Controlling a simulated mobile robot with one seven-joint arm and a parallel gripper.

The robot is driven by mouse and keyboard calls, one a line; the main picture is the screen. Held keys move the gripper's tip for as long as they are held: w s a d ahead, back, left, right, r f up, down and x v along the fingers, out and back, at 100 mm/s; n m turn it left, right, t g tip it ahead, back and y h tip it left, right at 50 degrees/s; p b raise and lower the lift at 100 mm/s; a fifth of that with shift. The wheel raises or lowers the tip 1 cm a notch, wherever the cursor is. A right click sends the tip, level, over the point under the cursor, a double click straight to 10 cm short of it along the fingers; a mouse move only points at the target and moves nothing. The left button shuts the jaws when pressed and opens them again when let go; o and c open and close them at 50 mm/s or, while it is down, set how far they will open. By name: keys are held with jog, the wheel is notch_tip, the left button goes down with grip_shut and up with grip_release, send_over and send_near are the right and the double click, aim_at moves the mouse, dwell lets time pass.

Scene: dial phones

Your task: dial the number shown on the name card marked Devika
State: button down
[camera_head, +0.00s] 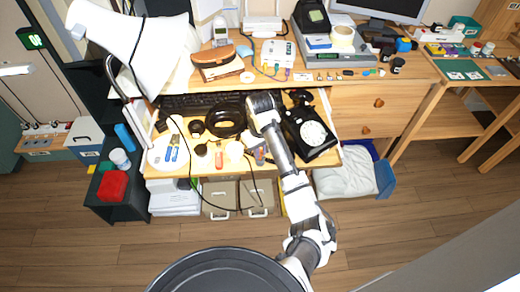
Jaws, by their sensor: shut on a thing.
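A black rotary phone (297,118) with a white round dial (313,133) sits at the right of the lower desk surface. A black part, perhaps its handset (300,97), shows at its back. My gripper (262,100) is just left of the phone, over the back of that surface. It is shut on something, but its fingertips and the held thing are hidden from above. A white cordless phone (221,35) stands upright on the upper desk. I cannot make out a name card marked Devika or any number.
A black ring-shaped thing (226,119) lies left of my gripper. A dark keyboard (185,101) runs along the back. A white lamp (130,40) leans over the left side. Small items and a thin cable crowd the front. Clear wooden floor (120,230) lies in front.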

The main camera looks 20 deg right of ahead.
jog(key=shift+f, duration=0.65)
jog(key=c, duration=1.3)
grip_release()
jog(key=shift+c, duration=0.2)
notch_tip(320, 180, up, 14)
jog(key=p, duration=0.2)
